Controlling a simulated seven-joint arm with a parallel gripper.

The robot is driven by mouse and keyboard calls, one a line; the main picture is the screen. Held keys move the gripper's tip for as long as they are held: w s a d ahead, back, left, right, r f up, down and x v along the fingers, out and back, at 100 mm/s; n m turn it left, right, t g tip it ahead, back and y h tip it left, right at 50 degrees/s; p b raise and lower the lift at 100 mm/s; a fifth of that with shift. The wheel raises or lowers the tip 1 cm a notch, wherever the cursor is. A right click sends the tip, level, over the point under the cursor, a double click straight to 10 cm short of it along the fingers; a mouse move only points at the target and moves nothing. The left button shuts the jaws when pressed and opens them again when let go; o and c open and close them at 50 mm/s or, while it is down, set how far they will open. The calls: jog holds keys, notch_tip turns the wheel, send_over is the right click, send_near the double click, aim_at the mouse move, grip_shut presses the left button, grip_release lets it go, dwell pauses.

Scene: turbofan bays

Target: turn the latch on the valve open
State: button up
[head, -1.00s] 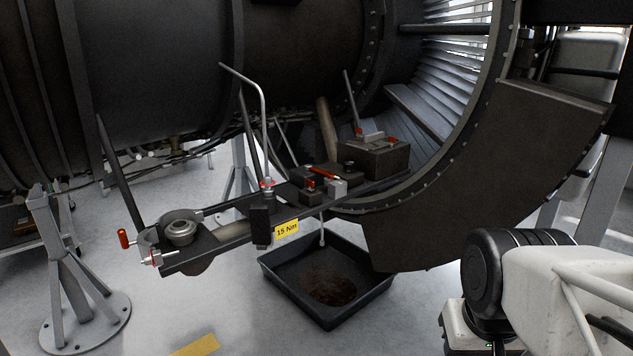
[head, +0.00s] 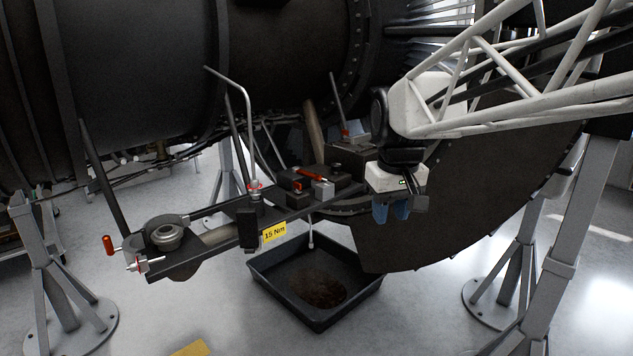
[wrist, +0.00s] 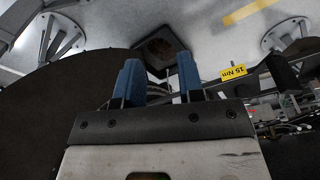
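Red handles sit on a dark rail under the engine in the head view. A long red lever (head: 311,176) lies on top of a dark block, beside a small grey block. A shorter red piece (head: 297,186) is just in front of it. I cannot tell for sure which one is the valve's latch. My gripper (head: 392,213) has blue fingers pointing down, to the right of these parts and apart from them. In the wrist view my gripper (wrist: 159,62) shows a wide empty gap between its fingers. The red handles are not clear there.
A yellow 15 Nm label (head: 274,232) hangs on the rail's front. A bent grey pipe (head: 245,110) rises from the rail. A clamp with a red handle (head: 109,245) is at the rail's left end. A black drip tray (head: 268,272) lies on the floor below. Grey stands (head: 48,260) flank the engine.

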jog(key=w+a+r+n, duration=0.1)
jog(key=w+a, duration=0.3)
jog(key=w, duration=0.4)
jog(key=w+a+r+n, duration=0.1)
jog(key=w+a+n, duration=0.1)
jog(key=w+a, duration=0.45)
jog(key=n+g, duration=0.2)
send_over(297, 183)
jog(key=shift+w+d+f, duration=0.1)
jog(key=shift+f, duration=0.65)
jog(key=shift+f, duration=0.15)
jog(key=shift+f, duration=3.8)
grip_shut()
